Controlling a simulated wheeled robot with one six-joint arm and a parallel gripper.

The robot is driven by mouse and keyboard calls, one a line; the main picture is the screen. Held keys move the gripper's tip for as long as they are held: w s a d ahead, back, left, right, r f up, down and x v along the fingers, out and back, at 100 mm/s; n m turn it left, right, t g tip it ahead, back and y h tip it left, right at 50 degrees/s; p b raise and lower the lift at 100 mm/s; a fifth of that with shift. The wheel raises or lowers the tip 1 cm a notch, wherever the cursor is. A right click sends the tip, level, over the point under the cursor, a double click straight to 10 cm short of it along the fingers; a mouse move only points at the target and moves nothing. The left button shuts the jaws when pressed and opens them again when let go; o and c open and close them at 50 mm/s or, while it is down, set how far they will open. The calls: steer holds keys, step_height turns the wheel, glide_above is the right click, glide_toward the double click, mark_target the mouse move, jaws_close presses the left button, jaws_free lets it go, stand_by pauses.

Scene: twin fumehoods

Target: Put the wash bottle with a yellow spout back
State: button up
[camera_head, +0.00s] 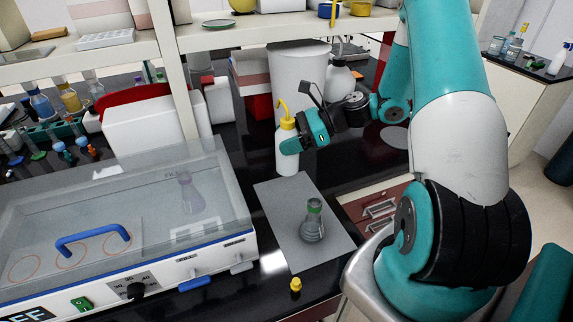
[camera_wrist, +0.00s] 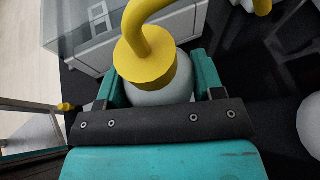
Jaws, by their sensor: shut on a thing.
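The wash bottle with a yellow spout (camera_head: 287,150) is upright, a white bottle with a yellow cap, at the back of the grey mat (camera_head: 270,200) in the head view. My gripper (camera_head: 290,146) is shut on its body from the right. In the wrist view the yellow spout (camera_wrist: 146,55) rises between the teal fingers of my gripper (camera_wrist: 155,90). Whether the bottle's base touches the surface is hard to tell.
A flask with a green collar (camera_head: 313,222) stands on the mat. A clear-lidded device (camera_head: 120,215) with a blue handle is at left. A white cylinder (camera_head: 299,75) stands behind the gripper. A small yellow item (camera_head: 296,285) lies near the front edge. Shelves (camera_head: 240,35) hang above.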

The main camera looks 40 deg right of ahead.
mark_target(288, 165)
step_height(288, 165, down, 9)
steer(key=shift+r+p, duration=0.2)
steer(key=shift+p, duration=0.45)
steer(key=shift+o, duration=0.9)
steer(key=shift+f, duration=0.2)
steer(key=o, duration=0.4)
steer(key=shift+r, duration=0.1)
steer(key=shift+o, duration=0.2)
steer(key=shift+r, duration=0.15)
steer(key=b+v, duration=0.4)
steer(key=v, duration=0.8)
